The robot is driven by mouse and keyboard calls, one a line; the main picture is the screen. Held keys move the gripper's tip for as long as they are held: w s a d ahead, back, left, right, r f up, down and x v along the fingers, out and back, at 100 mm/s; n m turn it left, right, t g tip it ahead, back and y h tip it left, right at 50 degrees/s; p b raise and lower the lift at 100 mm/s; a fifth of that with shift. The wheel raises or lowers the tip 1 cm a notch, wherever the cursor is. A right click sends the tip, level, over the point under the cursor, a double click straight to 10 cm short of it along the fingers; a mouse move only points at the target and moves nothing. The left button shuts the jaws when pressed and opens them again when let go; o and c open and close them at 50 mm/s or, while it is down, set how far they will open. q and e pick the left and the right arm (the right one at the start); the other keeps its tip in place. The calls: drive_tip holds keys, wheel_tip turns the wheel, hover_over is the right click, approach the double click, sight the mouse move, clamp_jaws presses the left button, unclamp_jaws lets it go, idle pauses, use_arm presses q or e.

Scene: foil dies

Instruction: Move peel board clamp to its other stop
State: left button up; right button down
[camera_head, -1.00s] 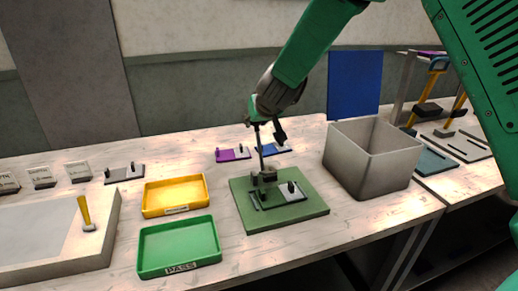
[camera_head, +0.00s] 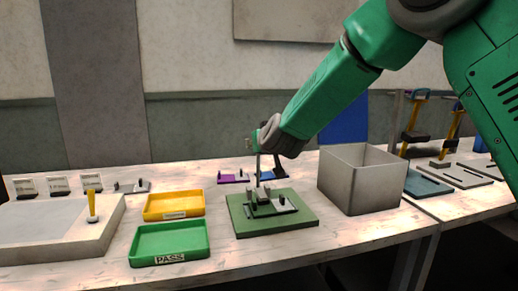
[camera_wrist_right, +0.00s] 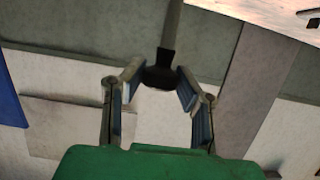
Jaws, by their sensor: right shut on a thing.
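The peel board clamp (camera_head: 262,196) is a small dark grey fixture with a pale plate and a short dark peg, on a green board (camera_head: 300,224). A thin grey rod (camera_head: 258,168) rises almost upright from it to my right gripper (camera_head: 257,149). In the right wrist view, my right gripper (camera_wrist_right: 158,76) has its fingertips around a dark knob (camera_wrist_right: 158,78) at the end of the grey rod (camera_wrist_right: 172,25). It is shut on this handle. The foot of the rod is too small to see clearly. My left gripper is not in view.
A yellow tray (camera_head: 150,214) and a green PASS tray (camera_head: 136,252) stand left of the board. A tall grey bin (camera_head: 345,190) stands close on its right. Purple (camera_head: 232,178) and blue pieces lie behind. Bare table lies in front of the board.

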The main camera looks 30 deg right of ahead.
drive_tip(key=shift+s+a+f, duration=0.1)
drive_tip(key=shift+s+f, duration=0.1)
drive_tip(key=shift+f, duration=0.35)
drive_tip(key=c, duration=1.3)
unclamp_jaws()
drive_tip(key=shift+o, duration=0.5)
drive_tip(key=shift+s+r, duration=0.1)
drive_tip(key=shift+r, duration=0.2)
drive_tip(key=shift+s, duration=0.15)
drive_tip(key=v, duration=1.1)
drive_tip(key=shift+s+r, duration=0.15)
drive_tip(key=shift+s, duration=0.15)
